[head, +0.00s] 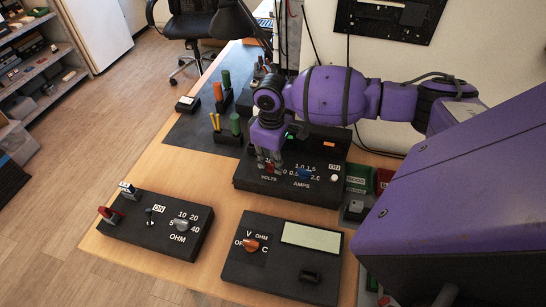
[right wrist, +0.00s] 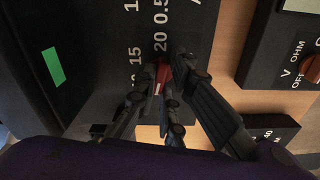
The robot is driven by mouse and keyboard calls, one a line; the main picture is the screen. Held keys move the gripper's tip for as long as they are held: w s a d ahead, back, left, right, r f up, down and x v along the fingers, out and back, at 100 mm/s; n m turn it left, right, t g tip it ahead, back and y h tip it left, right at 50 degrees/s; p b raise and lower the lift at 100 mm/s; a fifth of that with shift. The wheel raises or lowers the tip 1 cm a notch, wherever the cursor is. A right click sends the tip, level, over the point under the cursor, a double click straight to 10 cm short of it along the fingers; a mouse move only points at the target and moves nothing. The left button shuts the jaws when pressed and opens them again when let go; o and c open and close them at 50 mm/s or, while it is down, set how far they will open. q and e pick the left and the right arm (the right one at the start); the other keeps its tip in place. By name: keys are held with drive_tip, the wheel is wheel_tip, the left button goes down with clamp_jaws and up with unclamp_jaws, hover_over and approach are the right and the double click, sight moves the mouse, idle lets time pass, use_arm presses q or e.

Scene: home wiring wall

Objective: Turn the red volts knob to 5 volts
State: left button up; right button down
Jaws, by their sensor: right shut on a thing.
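The red volts knob (head: 269,168) is on the black power supply box (head: 318,188), above the word VOLTS. My right gripper (head: 267,160) reaches down over it from above and hides most of the knob and its scale. In the right wrist view the fingers (right wrist: 160,92) are closed around the red knob (right wrist: 165,74), so the gripper is shut on it. The marks 15 and 20 show beside the knob there. A short white line shows by the knob, but I cannot tell which voltage it points to. My left gripper is in neither view.
A blue amps knob (head: 305,173) sits just right of the volts knob. The OHM box (head: 150,228) and the meter box (head: 285,262) stand nearer on the wooden table. Screwdrivers in holders (head: 226,122) stand to the left. Bare table lies between the boxes.

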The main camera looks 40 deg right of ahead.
sight(272, 163)
drive_tip(key=shift+n, duration=0.4)
drive_tip(key=shift+n, duration=0.3)
drive_tip(key=c, duration=1.8)
unclamp_jaws()
drive_tip(key=shift+o, duration=0.2)
wheel_tip(272, 163, up, 12)
